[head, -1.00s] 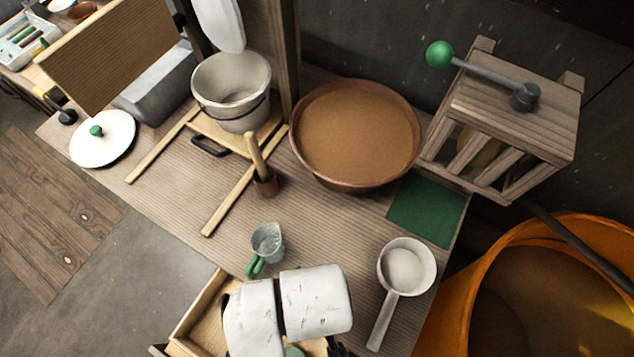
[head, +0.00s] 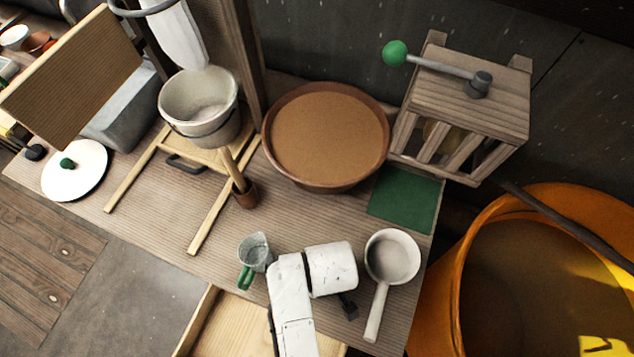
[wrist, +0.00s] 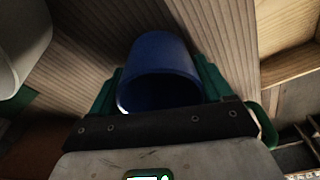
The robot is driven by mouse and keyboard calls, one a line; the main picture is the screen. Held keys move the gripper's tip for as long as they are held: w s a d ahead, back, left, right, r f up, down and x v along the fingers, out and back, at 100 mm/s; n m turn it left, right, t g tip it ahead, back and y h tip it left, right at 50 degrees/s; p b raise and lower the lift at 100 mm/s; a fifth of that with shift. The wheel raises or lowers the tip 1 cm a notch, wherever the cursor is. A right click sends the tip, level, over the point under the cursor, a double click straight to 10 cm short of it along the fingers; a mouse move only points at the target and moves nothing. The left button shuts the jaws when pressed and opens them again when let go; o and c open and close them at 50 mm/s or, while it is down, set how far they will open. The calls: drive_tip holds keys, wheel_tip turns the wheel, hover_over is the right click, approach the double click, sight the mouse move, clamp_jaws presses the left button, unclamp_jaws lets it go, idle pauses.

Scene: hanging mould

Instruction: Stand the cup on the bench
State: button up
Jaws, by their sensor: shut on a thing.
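The blue cup (wrist: 158,52) sits between the green fingers of my gripper (wrist: 158,78) in the wrist view. My gripper is shut on it, and its dark open mouth faces the camera. The bench (head: 215,250) has a striped wooden top, and its boards show behind the cup in the wrist view. I cannot tell whether the cup touches the bench. In the head view my white arm hides the cup and the fingers, over the bench's front part between the small jug and the white ladle.
A grey jug with green handle (head: 256,250) stands left of my arm, a white ladle (head: 391,258) right. An open drawer (head: 237,325) is below. A brown basin (head: 326,180), a green mat (head: 405,200) and a pestle in a small pot (head: 245,195) are behind.

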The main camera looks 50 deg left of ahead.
drive_tip(key=o, duration=1)
drive_tip(key=shift+f, duration=0.1)
drive_tip(key=shift+o, duration=0.2)
wheel_tip(320, 180, up, 12)
drive_tip(key=d, duration=0.1)
drive_tip(key=shift+d, duration=0.35)
drive_tip(key=shift+w, duration=0.15)
